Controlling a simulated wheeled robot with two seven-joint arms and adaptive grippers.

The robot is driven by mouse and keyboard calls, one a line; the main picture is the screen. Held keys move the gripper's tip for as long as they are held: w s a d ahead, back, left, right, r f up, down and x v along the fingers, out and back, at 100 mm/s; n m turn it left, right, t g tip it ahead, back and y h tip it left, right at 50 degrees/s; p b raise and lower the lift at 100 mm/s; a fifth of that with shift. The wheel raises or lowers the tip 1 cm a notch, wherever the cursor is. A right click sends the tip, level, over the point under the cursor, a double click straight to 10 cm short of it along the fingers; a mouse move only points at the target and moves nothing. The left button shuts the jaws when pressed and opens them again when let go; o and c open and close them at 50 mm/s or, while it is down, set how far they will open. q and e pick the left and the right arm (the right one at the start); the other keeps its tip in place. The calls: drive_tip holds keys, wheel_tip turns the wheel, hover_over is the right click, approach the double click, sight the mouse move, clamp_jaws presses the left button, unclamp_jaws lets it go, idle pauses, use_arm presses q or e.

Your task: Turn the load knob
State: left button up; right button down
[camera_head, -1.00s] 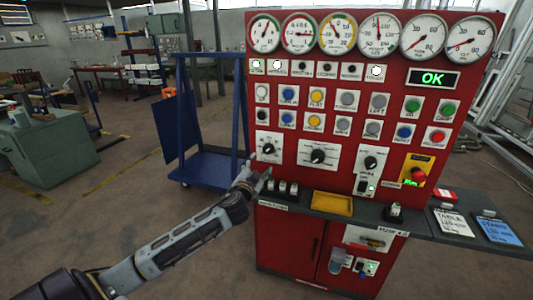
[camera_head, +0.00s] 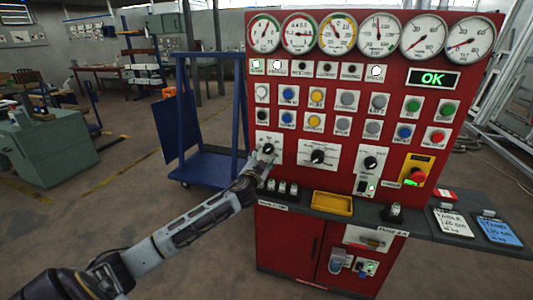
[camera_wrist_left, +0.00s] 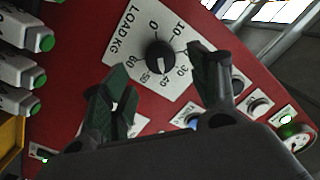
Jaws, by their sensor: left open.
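The load knob (camera_head: 268,148) is a black round dial on a white plate at the lower left of the red control panel (camera_head: 290,170). In the left wrist view the load knob (camera_wrist_left: 160,57) sits on a white scale marked LOAD KG, with numbers around it. My left gripper (camera_head: 264,158) is just in front of and below the knob in the head view. In the wrist view its two dark fingers (camera_wrist_left: 160,72) are spread, one to each side of the knob, with nothing held. I cannot tell how far they are from it. My right gripper is not in view.
Two other black knobs (camera_head: 318,156) (camera_head: 371,163) sit to the right, and rows of buttons above. A shelf below carries several small switches and a yellow tray (camera_head: 332,203). A blue cart (camera_head: 205,165) stands left of the panel.

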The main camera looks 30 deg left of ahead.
sight(267, 151)
use_arm(q)
drive_tip(key=shift+x, duration=2.6)
drive_tip(key=shift+c, duration=0.2)
drive_tip(key=c, duration=1)
